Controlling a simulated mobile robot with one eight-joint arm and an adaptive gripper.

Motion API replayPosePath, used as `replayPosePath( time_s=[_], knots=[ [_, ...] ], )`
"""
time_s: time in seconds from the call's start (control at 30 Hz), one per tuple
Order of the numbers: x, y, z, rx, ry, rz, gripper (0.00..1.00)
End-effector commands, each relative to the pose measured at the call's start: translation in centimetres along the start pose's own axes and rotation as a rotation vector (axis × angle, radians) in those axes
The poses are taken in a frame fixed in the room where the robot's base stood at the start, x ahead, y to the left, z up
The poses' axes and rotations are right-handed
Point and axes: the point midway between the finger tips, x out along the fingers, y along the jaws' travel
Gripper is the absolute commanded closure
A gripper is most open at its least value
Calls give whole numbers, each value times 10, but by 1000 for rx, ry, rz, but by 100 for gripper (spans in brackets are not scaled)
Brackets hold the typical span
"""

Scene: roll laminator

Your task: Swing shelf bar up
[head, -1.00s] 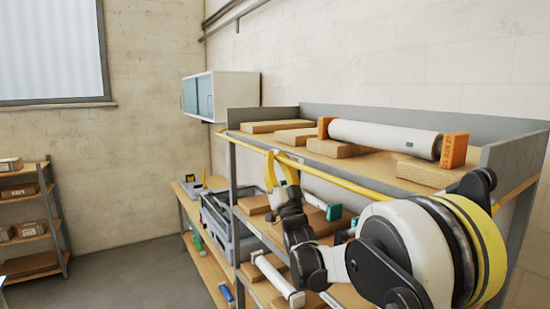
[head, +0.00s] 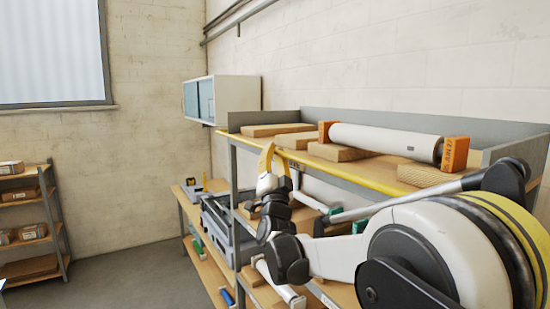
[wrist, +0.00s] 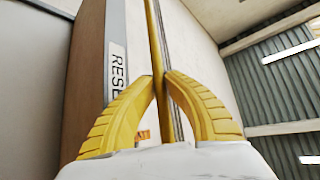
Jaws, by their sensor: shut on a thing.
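The shelf bar (head: 350,176) is a thin yellow bar along the front of the top shelf, close to the level of its board. In the wrist view, the yellow bar (wrist: 154,35) runs between my yellow fingers. My gripper (head: 268,158) is at the shelf's front edge, toward its left part, with its fingers pointing up. The wrist view shows my gripper (wrist: 160,84) shut around the bar. My fingers hide the bar's held part in the head view, and my arm covers the shelf's lower right.
A white roll (head: 385,139) with orange end blocks (head: 455,153) lies on the top shelf beside several wooden boards (head: 335,152). Lower shelves hold more rolls. A grey machine (head: 220,222) stands on a bench to the left. The floor (head: 130,280) at left is clear.

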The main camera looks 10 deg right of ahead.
Motion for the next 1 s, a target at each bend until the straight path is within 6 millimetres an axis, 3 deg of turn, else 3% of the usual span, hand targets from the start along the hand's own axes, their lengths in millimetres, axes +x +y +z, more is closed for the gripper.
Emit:
replayPosePath(
  time_s=[0.5,1.0],
  knots=[
    [25,-16,-25,346,0,344,100],
    [46,-14,-47,682,1,681,100]
  ],
)
